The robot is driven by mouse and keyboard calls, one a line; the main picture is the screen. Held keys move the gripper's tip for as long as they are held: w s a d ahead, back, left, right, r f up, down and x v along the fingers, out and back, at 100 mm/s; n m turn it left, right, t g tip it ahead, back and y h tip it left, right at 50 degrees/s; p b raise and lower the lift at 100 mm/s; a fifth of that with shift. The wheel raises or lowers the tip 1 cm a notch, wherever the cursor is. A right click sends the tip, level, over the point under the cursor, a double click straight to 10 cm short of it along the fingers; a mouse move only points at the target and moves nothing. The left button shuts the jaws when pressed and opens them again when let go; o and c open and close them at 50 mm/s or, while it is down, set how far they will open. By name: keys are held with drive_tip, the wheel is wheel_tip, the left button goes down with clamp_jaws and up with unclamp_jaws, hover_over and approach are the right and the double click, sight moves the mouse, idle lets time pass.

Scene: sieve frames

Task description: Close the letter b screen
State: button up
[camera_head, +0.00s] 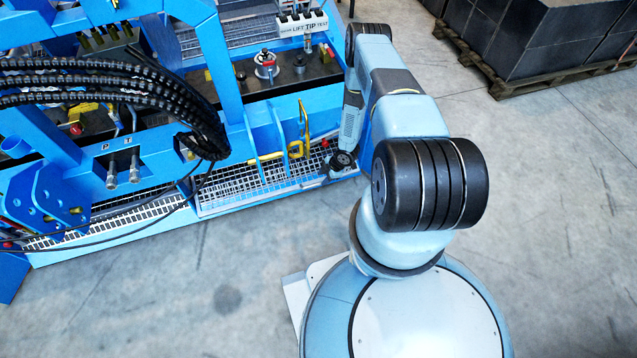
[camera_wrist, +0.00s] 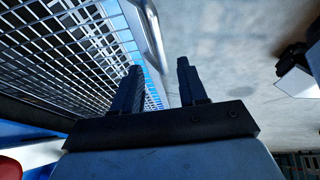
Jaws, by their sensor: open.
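A mesh screen (camera_head: 238,186) in a blue frame sits low along the front of the blue machine in the head view. Another mesh panel (camera_head: 125,219) lies to its left. I can read no letter b on either. In the wrist view a mesh screen (camera_wrist: 65,50) fills the upper left, with a pale metal bar (camera_wrist: 150,35) along its edge. My gripper (camera_wrist: 158,68) is open and empty. Its left finger overlaps the screen's edge and its right finger is over the floor. The bar runs toward the gap; contact cannot be told. My arm's end partly hides the screen's right end in the head view.
A yellow handle (camera_head: 297,148) stands just left of my arm's end. Black hoses (camera_head: 110,85) hang over the machine's left part. A loaded pallet (camera_head: 545,75) stands at upper right. Concrete floor (camera_head: 150,290) is clear in front of the machine.

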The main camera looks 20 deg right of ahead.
sight(317, 184)
drive_tip(key=shift+x, duration=2.8)
clamp_jaws()
